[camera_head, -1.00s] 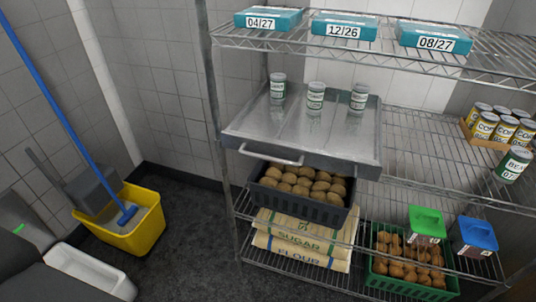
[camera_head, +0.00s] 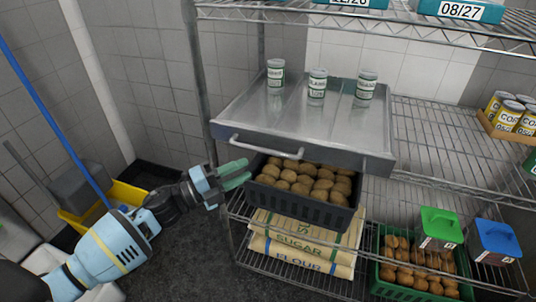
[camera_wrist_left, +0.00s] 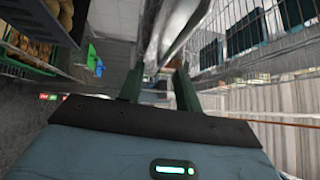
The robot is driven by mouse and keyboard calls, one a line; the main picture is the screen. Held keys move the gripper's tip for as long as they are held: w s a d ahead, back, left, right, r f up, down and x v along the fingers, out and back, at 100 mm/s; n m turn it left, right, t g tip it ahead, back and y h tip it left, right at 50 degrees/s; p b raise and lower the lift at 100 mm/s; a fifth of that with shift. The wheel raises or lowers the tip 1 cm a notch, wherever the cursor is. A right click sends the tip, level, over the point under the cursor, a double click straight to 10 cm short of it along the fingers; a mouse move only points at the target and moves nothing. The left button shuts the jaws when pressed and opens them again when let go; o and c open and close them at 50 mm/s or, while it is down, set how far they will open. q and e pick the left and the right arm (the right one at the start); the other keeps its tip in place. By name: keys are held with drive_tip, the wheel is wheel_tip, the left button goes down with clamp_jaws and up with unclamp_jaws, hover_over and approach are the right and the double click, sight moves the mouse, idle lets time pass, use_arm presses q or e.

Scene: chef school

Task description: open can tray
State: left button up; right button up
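The can tray (camera_head: 264,151) is a grey metal pull-out tray on the shelf rack, with a bar handle (camera_head: 255,147) along its front edge. Three cans with white and green labels stand toward its back: left (camera_head: 275,74), middle (camera_head: 317,86) and right (camera_head: 365,88). My left gripper (camera_head: 247,176) is just below and left of the handle, apart from it in the head view. Its two green fingers stand apart in the left wrist view (camera_wrist_left: 158,90), with no object clearly held between them. My right gripper is not in view.
A dark crate of potatoes (camera_head: 303,208) sits right below the tray, close to my left gripper. Sugar and flour sacks (camera_head: 292,250) lie lower. A yellow mop bucket (camera_head: 84,222) is behind my left arm. Cans (camera_head: 507,117) stand in a box at right.

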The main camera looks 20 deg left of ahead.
sight(267, 151)
use_arm(q)
drive_tip(key=shift+w+d+r+m+g+h+p, duration=0.15)
drive_tip(key=shift+w+d+r+m, duration=0.3)
drive_tip(key=shift+w+d, duration=0.5)
drive_tip(key=shift+w+d+r+m+g+h+p, duration=0.15)
drive_tip(key=shift+w+d+r, duration=0.35)
drive_tip(key=shift+w+d, duration=0.5)
drive_tip(key=shift+w+d+r+m+h+p, duration=0.1)
drive_tip(key=shift+w+d+r+m, duration=0.45)
drive_tip(key=shift+w, duration=0.7)
clamp_jaws()
